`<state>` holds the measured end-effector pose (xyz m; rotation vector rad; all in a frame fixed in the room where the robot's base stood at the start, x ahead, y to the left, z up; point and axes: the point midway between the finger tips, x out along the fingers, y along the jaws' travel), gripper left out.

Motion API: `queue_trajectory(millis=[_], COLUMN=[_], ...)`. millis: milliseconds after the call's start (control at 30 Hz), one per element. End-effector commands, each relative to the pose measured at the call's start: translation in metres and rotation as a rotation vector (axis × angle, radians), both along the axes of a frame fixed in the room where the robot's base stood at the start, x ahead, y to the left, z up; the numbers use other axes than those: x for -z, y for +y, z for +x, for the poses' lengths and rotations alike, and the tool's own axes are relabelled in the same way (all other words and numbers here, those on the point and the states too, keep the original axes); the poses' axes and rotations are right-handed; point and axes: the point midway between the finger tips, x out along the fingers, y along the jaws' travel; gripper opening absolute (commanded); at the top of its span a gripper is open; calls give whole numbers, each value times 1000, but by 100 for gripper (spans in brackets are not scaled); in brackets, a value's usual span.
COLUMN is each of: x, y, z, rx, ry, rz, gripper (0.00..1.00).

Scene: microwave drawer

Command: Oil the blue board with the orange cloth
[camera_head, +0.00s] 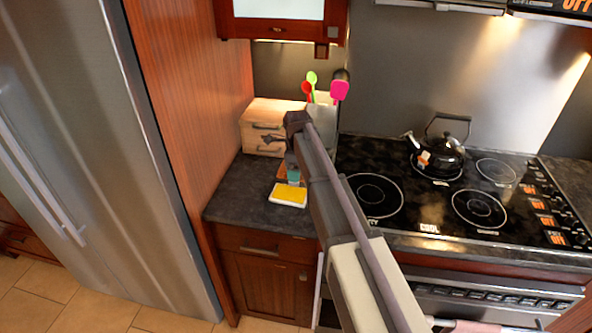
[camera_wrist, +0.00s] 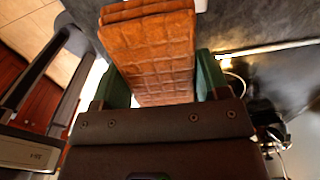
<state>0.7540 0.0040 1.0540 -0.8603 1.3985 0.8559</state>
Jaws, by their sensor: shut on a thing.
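My gripper (camera_wrist: 160,84) is shut on the orange cloth (camera_wrist: 150,50), a thick, quilted-looking block between its two green fingers in the wrist view. In the head view my gripper (camera_head: 292,174) is over the counter left of the stove, and only a small patch of the cloth (camera_head: 282,173) shows. Just below it in the picture, a white tray (camera_head: 272,199) with a yellow surface lies on the counter. Whether the cloth touches the tray I cannot tell. I cannot make out a blue board in either view; my arm hides part of the counter.
A wooden box (camera_head: 256,124) and a utensil holder (camera_head: 323,122) with bright utensils stand at the back of the counter (camera_head: 232,192). A black kettle (camera_head: 440,158) sits on the stove (camera_head: 420,205) at right. A tall wood panel (camera_head: 187,90) and fridge (camera_head: 90,130) bound the left side.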

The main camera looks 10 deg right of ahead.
Motion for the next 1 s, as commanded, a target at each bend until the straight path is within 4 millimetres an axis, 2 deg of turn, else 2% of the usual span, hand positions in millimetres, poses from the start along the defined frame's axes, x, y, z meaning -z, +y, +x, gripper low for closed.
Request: queue_trajectory(millis=[367, 800, 1000], x=[7, 69, 81], y=[0, -1, -1], z=[0, 0, 0], rx=[5, 5, 5], ry=[0, 0, 0], rz=[0, 0, 0], gripper=[38, 38, 38])
